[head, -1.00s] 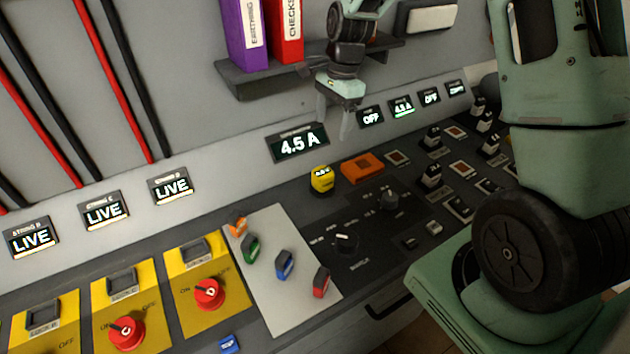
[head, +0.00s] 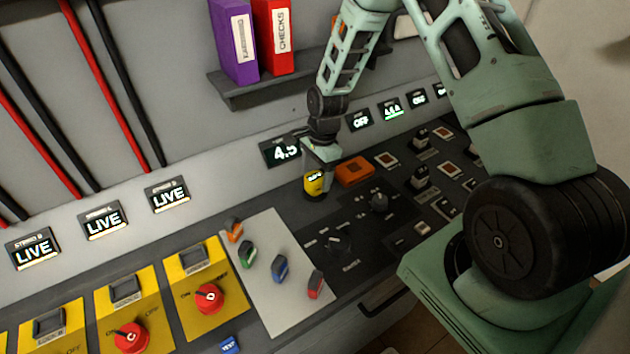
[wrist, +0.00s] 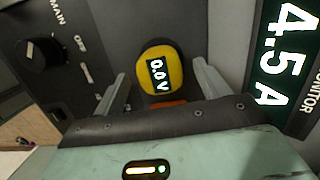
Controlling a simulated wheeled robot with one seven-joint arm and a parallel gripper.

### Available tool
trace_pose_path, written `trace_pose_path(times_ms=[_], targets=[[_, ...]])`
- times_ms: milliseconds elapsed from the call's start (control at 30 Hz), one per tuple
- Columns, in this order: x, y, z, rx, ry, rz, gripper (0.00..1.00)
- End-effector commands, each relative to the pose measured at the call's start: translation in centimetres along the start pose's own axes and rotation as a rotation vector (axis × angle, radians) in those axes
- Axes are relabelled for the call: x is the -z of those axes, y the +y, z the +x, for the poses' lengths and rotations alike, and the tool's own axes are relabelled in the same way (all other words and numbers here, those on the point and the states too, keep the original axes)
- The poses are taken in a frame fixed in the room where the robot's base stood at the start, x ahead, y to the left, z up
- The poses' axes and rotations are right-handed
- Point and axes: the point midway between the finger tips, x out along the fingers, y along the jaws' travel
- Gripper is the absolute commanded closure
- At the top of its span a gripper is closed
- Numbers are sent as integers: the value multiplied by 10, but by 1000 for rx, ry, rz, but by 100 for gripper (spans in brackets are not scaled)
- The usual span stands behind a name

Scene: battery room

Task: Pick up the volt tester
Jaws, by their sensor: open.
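The volt tester (head: 314,183) is a small yellow body with a dark display, standing on the dark console below the 4.5 A display. In the wrist view the volt tester (wrist: 160,72) reads 0.0 V and lies between and a little beyond the two fingers. My gripper (head: 318,170) is directly above and around its top in the head view, pointing down. In the wrist view my gripper (wrist: 160,88) is open, with a gap between each finger and the yellow body. The tester's lower part is hidden in the wrist view.
An orange block (head: 354,170) sits close on the right of the tester. The 4.5 A display (head: 283,152) is on the panel just behind. A rotary knob (head: 338,243) stands in front. A shelf (head: 290,85) with purple and red binders is above. Coloured tags lie on a pale plate (head: 262,290).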

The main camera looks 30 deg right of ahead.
Motion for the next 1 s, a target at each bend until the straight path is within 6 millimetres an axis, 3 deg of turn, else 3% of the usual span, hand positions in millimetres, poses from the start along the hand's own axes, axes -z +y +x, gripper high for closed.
trace_pose_path(times_ms=[267, 567, 767, 1000], targets=[[-2, 0, 30, -2, 0, -1, 26], [-1, 0, 35, 0, 1, 0, 26], [-1, 0, 35, 0, 1, 0, 78], [-1, 0, 34, 0, 1, -1, 78]])
